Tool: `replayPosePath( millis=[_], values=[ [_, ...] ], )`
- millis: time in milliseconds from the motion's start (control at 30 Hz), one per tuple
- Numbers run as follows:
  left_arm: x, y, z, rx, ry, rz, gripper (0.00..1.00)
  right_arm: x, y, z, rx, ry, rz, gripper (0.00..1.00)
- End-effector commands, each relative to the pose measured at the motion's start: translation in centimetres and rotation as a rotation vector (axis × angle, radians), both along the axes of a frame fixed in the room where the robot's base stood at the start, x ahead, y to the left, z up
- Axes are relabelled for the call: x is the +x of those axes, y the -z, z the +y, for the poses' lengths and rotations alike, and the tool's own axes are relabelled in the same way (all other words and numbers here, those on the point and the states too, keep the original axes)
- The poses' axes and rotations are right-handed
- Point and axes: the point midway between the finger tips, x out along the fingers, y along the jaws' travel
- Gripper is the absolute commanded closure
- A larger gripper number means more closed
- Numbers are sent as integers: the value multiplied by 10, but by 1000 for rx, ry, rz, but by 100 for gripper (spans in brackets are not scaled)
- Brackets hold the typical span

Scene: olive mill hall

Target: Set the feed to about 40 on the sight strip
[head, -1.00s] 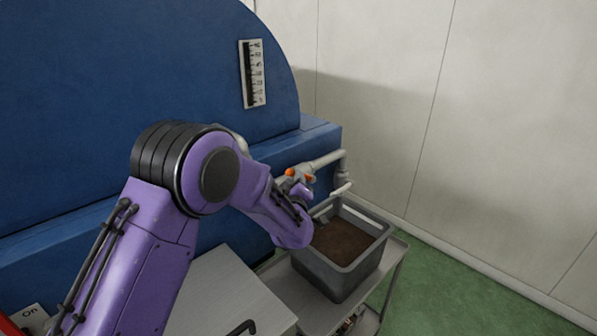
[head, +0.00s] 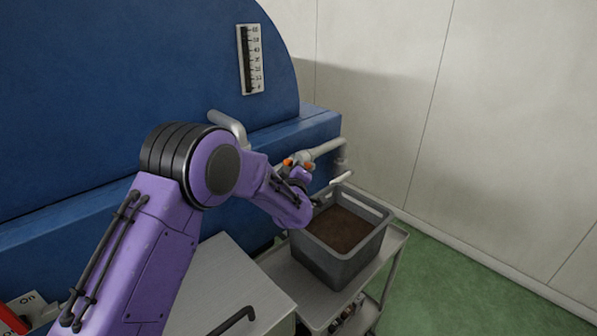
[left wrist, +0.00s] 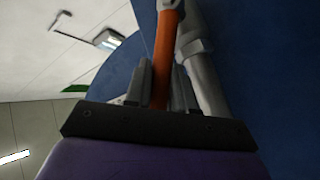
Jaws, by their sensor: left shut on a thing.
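The sight strip (head: 250,60) is a pale upright scale with dark marks and a dark column along its left side, on the blue machine. Its figures are too small to read surely. An orange lever (head: 287,163) sits on the grey valve pipe, low at the machine's right end. My left gripper (head: 299,170) is at this lever, partly hidden behind my forearm. In the left wrist view, the orange lever (left wrist: 166,45) runs between the two fingers (left wrist: 162,88), which are shut on it. My right gripper is not in view.
A grey bin (head: 335,262) of brown material stands on a metal trolley (head: 397,238) under the pipe's outlet (head: 342,178). A grey cabinet top (head: 225,275) is at the front. A red switch (head: 14,318) marked On is at lower left. Green floor (head: 440,285) is free at the right.

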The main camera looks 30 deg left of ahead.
Motion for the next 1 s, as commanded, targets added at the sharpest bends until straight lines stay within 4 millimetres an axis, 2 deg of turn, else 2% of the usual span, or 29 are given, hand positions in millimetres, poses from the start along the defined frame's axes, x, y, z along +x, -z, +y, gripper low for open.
replayPosePath(
  millis=[33, 133, 500, 533, 867, 1000],
  values=[
    [-1, 12, 1, -9, -1, -25, 100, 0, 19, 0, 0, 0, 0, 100],
    [-2, 11, 1, -21, -1, -62, 100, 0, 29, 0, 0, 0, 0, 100],
    [-3, 6, 1, -30, 0, -83, 100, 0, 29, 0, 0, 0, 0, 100],
    [-3, 6, 1, -29, 0, -83, 70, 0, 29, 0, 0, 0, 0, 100],
    [-6, 7, 0, -29, 0, -83, 70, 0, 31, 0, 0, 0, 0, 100],
    [-27, 13, -11, -28, 2, -82, 70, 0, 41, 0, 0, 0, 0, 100]
  ],
)
